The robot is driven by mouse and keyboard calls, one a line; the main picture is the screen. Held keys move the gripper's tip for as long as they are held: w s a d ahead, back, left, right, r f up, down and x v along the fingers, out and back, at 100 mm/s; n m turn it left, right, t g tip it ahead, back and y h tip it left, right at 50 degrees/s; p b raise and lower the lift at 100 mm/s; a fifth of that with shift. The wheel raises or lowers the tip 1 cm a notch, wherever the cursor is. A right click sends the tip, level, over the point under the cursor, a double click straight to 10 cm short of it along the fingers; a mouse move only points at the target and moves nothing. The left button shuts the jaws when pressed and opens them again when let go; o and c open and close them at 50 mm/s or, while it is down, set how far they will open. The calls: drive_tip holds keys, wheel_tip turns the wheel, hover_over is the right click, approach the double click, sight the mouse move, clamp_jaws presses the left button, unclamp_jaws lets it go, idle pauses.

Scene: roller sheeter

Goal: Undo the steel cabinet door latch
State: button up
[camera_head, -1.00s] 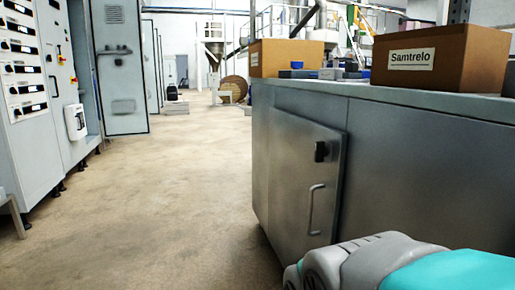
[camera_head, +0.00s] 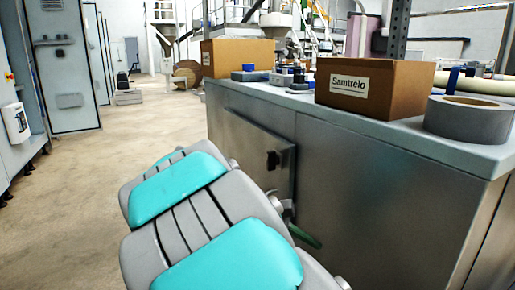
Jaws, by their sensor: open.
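The steel cabinet (camera_head: 360,190) stands at centre right, with its door (camera_head: 235,135) in the side facing the aisle. The door looks closed. The black latch (camera_head: 272,160) is near the door's upper right edge and is in plain view. The door's bar handle is largely hidden behind my arm. My gripper (camera_head: 296,222) is mostly hidden too; only small grey and green parts show past my arm, below and a little right of the latch. It looks open and apart from the latch; I see nothing held.
On the cabinet top are a labelled cardboard box (camera_head: 372,85), another box (camera_head: 237,57), a tape roll (camera_head: 468,118) and small blue and grey items. Tall grey cabinets (camera_head: 66,65) stand at left. The floor (camera_head: 75,180) between is clear.

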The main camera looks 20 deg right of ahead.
drive_tip(key=w+r+n+h+p, duration=0.3)
drive_tip(key=w+r+n+h, duration=0.1)
drive_tip(key=w+r, duration=0.5)
drive_tip(key=n+t+h+p, duration=0.4)
drive_tip(key=n, duration=0.2)
approach(272, 160)
drive_tip(key=d, duration=0.7)
drive_tip(key=shift+w+d, duration=0.25)
drive_tip(key=shift+w, duration=0.1)
drive_tip(key=shift+f, duration=0.1)
drive_tip(key=shift+c, duration=0.3)
clamp_jaws()
